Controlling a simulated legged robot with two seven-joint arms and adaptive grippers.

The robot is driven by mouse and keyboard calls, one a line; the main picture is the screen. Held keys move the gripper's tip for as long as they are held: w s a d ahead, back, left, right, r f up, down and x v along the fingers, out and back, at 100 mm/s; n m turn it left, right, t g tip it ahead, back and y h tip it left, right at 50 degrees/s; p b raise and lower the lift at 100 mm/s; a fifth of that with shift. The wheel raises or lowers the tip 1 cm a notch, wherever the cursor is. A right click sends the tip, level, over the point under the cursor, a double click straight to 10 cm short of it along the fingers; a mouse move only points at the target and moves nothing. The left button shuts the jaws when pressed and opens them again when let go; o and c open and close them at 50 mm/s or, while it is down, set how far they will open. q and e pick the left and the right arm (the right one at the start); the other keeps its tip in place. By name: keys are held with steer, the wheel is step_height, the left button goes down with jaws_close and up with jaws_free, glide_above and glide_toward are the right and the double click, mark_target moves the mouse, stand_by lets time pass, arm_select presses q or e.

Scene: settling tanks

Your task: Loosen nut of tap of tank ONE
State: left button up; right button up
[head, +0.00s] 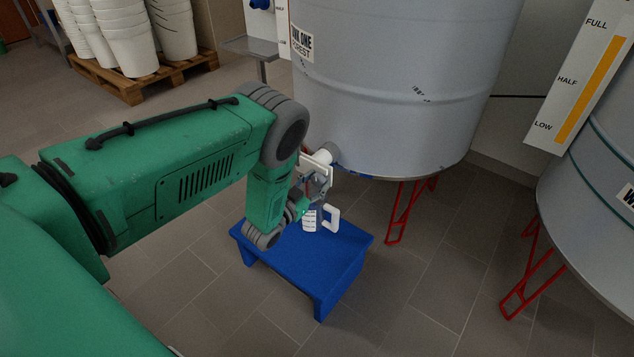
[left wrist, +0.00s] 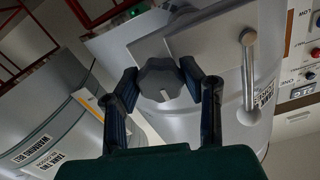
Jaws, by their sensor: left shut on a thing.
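Tank ONE (head: 400,85) is a big pale grey tank with a "TANK ONE" label, standing on red legs. Its tap (head: 324,155) sticks out low on the tank's side, partly hidden by my left arm. In the left wrist view the nut (left wrist: 160,84) is a dark grey lobed knob between the two fingertips. My left gripper (left wrist: 160,78) is shut on it, one finger at each side. In the head view the left gripper (head: 319,182) is small and partly hidden beside the tap. My right gripper is in neither view.
A blue stool (head: 310,255) stands below the tap, with a white-handled jug (head: 331,219) on it, close under my gripper. Another tank (head: 590,210) on red legs stands at the right. White buckets (head: 125,35) stand on a pallet at the back left. Tiled floor is clear in front.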

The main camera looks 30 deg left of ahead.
arm_select(q)
steer(key=shift+r+n, duration=0.1)
steer(key=shift+n, duration=0.2)
steer(key=n+p, duration=0.1)
steer(key=n, duration=0.2)
steer(key=shift+n, duration=0.4)
steer(key=n, duration=0.2)
steer(key=shift+n+p, duration=0.35)
steer(key=shift+n, duration=0.05)
steer(key=n, duration=0.2)
steer(key=shift+n, duration=0.3)
steer(key=n, duration=0.3)
steer(key=shift+a+n, duration=0.1)
steer(key=shift+n, duration=0.2)
steer(key=n+b, duration=0.1)
steer(key=n, duration=0.3)
steer(key=shift+n+b, duration=0.3)
steer(key=shift+n, duration=0.1)
steer(key=shift+a, duration=0.1)
